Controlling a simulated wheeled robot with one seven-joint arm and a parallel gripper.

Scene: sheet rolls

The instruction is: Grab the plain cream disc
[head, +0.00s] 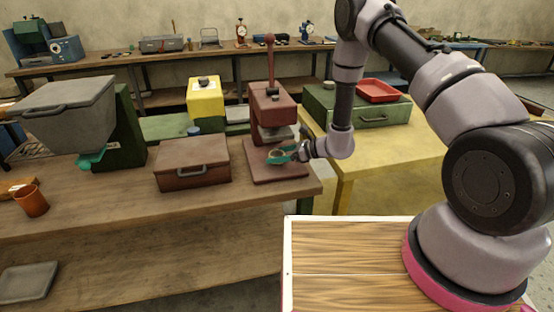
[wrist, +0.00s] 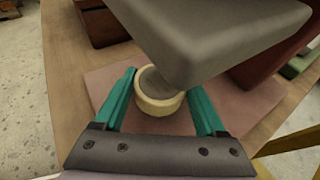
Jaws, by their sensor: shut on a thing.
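The cream disc (wrist: 158,105) is round, with a pale cream rim and a darker grey-brown middle. In the wrist view it sits between the teal fingers of my gripper (wrist: 160,98), which is shut on it. It is over the flat reddish base (wrist: 100,85) of the press; I cannot tell whether it touches the base. In the head view my gripper (head: 279,155) is at the red press (head: 268,105), under its head, and the disc is mostly hidden by the fingers.
The grey press head (wrist: 210,35) hangs close above the disc and covers part of its far side. A reddish-brown box (head: 192,165) with a handle stands left of the press. The wooden bench (head: 110,220) edge is near on the right, beside a yellow table (head: 385,145).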

